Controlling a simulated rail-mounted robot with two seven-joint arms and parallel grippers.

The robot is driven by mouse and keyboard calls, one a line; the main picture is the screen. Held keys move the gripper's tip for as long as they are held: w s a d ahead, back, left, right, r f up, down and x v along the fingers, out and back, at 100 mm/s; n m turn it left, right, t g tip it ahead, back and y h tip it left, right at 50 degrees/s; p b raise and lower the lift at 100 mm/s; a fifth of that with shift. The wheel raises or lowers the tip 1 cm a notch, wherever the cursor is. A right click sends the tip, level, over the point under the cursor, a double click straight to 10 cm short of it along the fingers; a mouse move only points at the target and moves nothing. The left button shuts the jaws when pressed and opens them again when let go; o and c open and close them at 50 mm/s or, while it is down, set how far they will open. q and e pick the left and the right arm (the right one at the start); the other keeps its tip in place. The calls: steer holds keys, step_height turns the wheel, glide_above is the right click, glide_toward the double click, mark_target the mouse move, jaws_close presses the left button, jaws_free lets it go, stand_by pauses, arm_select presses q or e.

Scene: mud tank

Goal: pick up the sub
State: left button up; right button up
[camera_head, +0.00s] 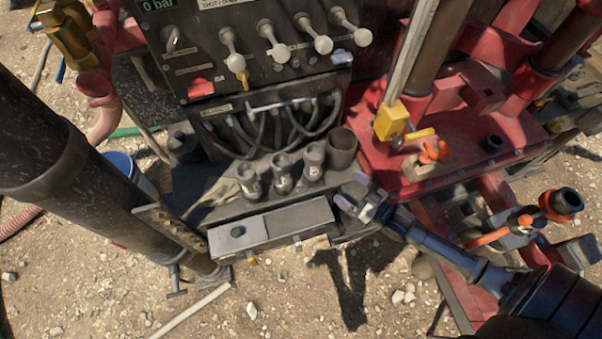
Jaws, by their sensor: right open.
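Several short upright cylinders stand in a row on the dark ledge below the control panel. Three are narrower with metallic tops: a left one (250,180), a middle one (282,174) and a right one (313,162). A wider, plain brown hollow cylinder (342,148) stands at the row's right end. I cannot tell for sure which of these is the sub. My right gripper (353,191) is open and empty, at the ledge's right end, below and slightly right of the wide cylinder and apart from it. My left gripper is not in view.
A control panel (270,75) with levers and hoses rises behind the ledge. A grey box (270,226) fronts it. A large dark pipe (75,165) slants down at left. Red machinery (440,160) with a yellow block (391,121) stands at right. Gravel ground lies in front.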

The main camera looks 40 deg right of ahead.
steer(key=b, duration=0.1)
glide_toward(314, 157)
steer(key=x, duration=0.5)
steer(key=shift+t, duration=0.3)
steer(key=x, duration=0.2)
steer(key=f+b+x, duration=0.1)
steer(key=x, duration=0.1)
steer(key=shift+w+a, duration=0.1)
steer(key=shift+w, duration=0.05)
steer(key=shift+w+a, duration=0.1)
steer(key=shift+w, duration=0.25)
steer(key=shift+r, duration=0.1)
steer(key=c, duration=0.5)
jaws_close()
steer(key=shift+r, duration=0.2)
